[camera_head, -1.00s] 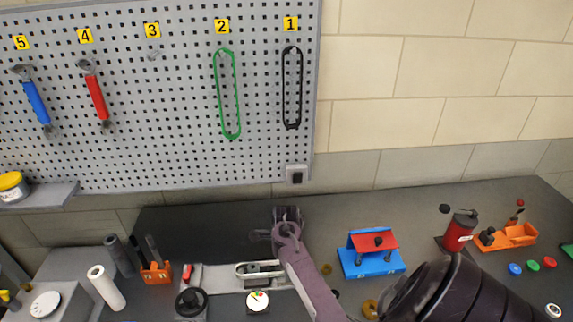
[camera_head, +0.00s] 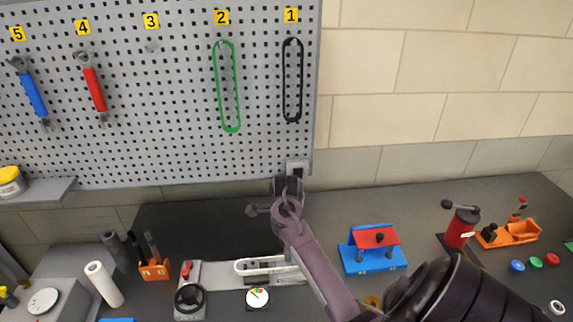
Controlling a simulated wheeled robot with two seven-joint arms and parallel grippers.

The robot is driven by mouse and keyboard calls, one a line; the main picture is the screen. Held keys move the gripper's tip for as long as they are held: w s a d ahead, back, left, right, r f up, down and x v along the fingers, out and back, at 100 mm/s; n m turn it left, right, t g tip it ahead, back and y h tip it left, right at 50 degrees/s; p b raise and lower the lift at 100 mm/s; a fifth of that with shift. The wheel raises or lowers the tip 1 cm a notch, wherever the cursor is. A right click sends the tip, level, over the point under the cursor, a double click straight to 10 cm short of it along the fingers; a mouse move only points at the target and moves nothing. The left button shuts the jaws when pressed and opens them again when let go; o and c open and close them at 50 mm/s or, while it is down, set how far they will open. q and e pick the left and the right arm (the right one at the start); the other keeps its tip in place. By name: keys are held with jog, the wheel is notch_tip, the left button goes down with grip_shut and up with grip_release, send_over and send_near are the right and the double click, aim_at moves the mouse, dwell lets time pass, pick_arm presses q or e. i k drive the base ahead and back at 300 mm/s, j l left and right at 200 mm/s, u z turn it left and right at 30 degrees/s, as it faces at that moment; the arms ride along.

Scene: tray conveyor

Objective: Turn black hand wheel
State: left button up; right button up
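The black hand wheel (camera_head: 190,299) sits at the near left end of a grey conveyor unit (camera_head: 215,277), at the bottom left of the head view. A red part (camera_head: 186,269) is just behind the wheel. My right gripper (camera_head: 287,188), on the arm from the lower right, is up near the back wall, in front of the pegboard's lower right corner. It is well away from the wheel and touches nothing that I can make out. Its fingers are dark and small, so I cannot tell if they are open. My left gripper is not in view.
A round gauge (camera_head: 257,299) is right of the wheel. An orange holder with tools (camera_head: 154,270) and a white roll (camera_head: 104,285) are left of it. A blue and red box (camera_head: 373,256) stands right of my arm. The dark bench behind the conveyor is mostly clear.

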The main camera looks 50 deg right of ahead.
aim_at(189, 296)
jog(key=k+j, duration=0.35)
jog(key=j, duration=0.15)
jog(key=k+j, duration=0.4)
jog(key=j, duration=0.15)
jog(key=k+j, duration=0.35)
jog(key=j, duration=0.15)
